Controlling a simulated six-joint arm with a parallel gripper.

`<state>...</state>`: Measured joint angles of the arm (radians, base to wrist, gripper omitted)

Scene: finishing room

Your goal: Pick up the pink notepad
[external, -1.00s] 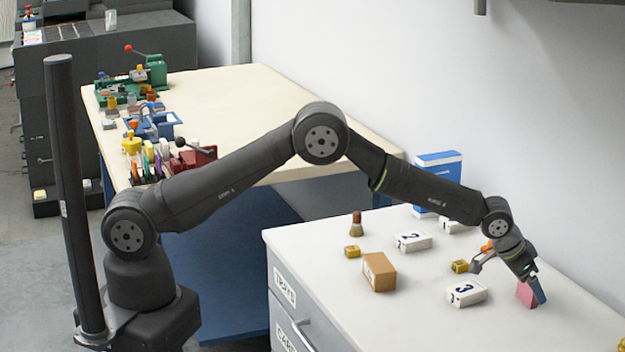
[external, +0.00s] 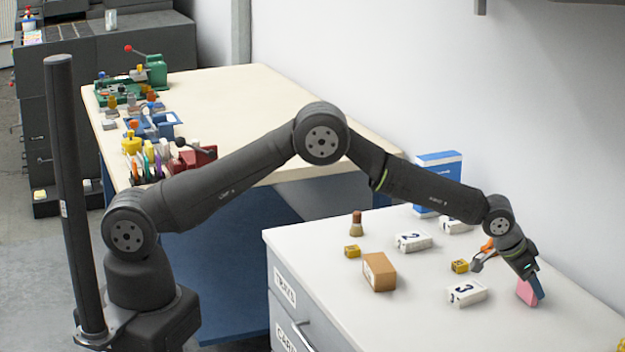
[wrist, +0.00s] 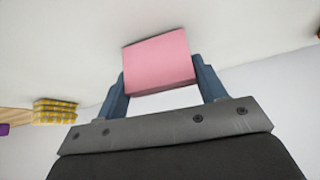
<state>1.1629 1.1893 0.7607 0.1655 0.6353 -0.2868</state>
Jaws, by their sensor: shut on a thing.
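The pink notepad (external: 526,292) is a small pink block at the right of the white cabinet top in the external view. My gripper (external: 533,283) is over it, pointing down, with its blue fingers on either side. In the wrist view the notepad (wrist: 158,62) sits between the two blue fingertips of my gripper (wrist: 162,80), and the gripper is shut on it. The notepad looks tilted in the external view. I cannot tell whether its lower edge still touches the cabinet top.
A white block marked 3 (external: 466,292) lies just left of the notepad. A small yellow block (external: 459,266), a white block marked 2 (external: 412,242), a cardboard box (external: 379,272) and a brown stamp (external: 357,224) stand farther left.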

